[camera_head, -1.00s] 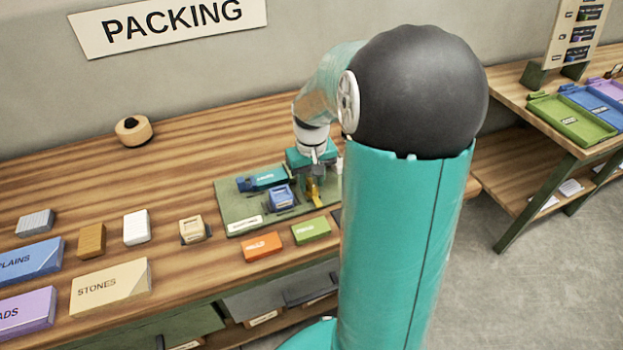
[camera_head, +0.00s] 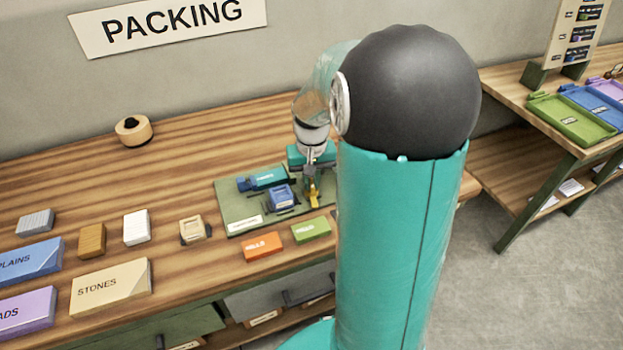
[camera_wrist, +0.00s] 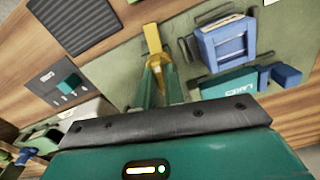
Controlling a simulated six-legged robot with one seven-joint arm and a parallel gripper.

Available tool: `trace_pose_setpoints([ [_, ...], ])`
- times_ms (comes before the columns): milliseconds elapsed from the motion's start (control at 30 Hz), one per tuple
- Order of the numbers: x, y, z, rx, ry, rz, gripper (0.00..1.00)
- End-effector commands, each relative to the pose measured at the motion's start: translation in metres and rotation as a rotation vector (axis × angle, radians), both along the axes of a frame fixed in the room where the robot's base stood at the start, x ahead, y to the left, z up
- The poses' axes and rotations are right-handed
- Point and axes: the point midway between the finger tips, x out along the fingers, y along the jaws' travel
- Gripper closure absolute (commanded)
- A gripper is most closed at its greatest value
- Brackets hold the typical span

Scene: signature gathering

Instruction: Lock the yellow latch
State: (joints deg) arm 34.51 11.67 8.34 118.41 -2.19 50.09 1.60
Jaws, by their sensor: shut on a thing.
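The yellow latch (camera_head: 313,191) stands at the right part of a green board (camera_head: 240,207) on the packing table. It also shows in the wrist view (camera_wrist: 152,40), its end between my fingers. My gripper (camera_wrist: 158,78) is shut on the yellow latch, with its fingers on either side of the lower part. In the head view my gripper (camera_head: 312,178) is partly hidden behind its own wrist and the latch. A blue block-like holder (camera_head: 281,196) sits just left of the latch on the board.
A teal and blue piece (camera_head: 265,179) lies behind the blue holder. Orange (camera_head: 263,246) and green (camera_head: 311,230) labelled blocks lie in front of the board.

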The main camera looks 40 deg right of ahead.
Motion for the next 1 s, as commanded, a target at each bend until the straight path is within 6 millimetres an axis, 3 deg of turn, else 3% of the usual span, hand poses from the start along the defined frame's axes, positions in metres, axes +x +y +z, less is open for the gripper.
trace_pose_setpoints([
  [1000, 0.0013, -0.0002, 0.001, 0.0, -0.004, -0.952, 1.0],
])
